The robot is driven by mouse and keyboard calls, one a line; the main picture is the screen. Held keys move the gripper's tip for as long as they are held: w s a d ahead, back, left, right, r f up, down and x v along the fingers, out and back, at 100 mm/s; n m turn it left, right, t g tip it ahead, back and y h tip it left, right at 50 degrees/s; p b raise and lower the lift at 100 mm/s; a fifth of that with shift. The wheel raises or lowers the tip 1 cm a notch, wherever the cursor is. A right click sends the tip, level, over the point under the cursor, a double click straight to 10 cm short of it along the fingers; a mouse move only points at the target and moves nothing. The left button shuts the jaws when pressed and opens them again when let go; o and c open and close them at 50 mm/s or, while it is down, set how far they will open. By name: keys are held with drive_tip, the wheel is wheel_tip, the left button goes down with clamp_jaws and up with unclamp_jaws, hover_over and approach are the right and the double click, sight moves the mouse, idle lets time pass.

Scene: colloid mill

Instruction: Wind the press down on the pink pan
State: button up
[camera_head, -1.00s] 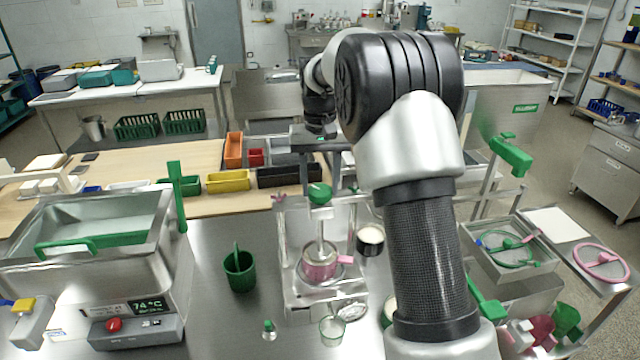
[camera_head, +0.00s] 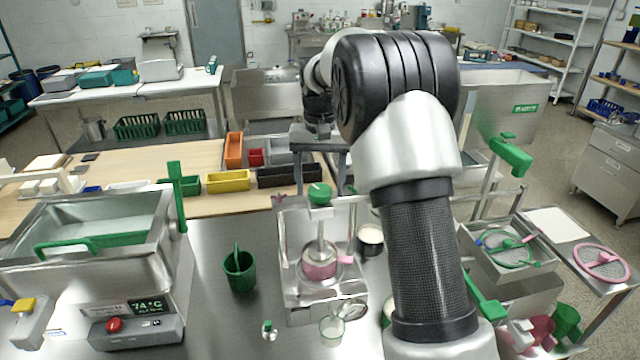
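The press (camera_head: 285,262) stands on the steel counter, a metal frame with a green knob (camera_head: 320,194) on top of an upright screw. The pink pan (camera_head: 320,271) sits under the screw on the press base, with its pink handle pointing right. The screw's lower end reaches into or just above the pan; I cannot tell whether it touches the contents. My gripper (camera_head: 321,182) points down above the press, its fingers apart, over or around the green knob. I see no clear contact with the knob.
A green cup (camera_head: 240,272) stands left of the press and a glass beaker (camera_head: 332,327) in front. A pot with pale contents (camera_head: 370,238) is close on the right. The heated bath (camera_head: 150,262) fills the left. My arm covers the counter to the right.

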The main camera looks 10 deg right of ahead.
wheel_tip(320, 180, up, 17)
drive_tip(key=shift+r, duration=0.2)
idle(0.5)
drive_tip(key=shift+d, duration=0.1)
drive_tip(key=s+d+f+n+y, duration=0.1)
drive_tip(key=d+f+n+y, duration=0.15)
drive_tip(key=d+n, duration=0.6)
drive_tip(key=n+t+y, duration=0.1)
drive_tip(key=n+y, duration=0.1)
drive_tip(key=n, duration=0.8)
approach(324, 190)
drive_tip(key=shift+m, duration=0.25)
drive_tip(key=x, duration=0.8)
drive_tip(key=shift+w+a+f, duration=0.15)
drive_tip(key=shift+a, duration=0.35)
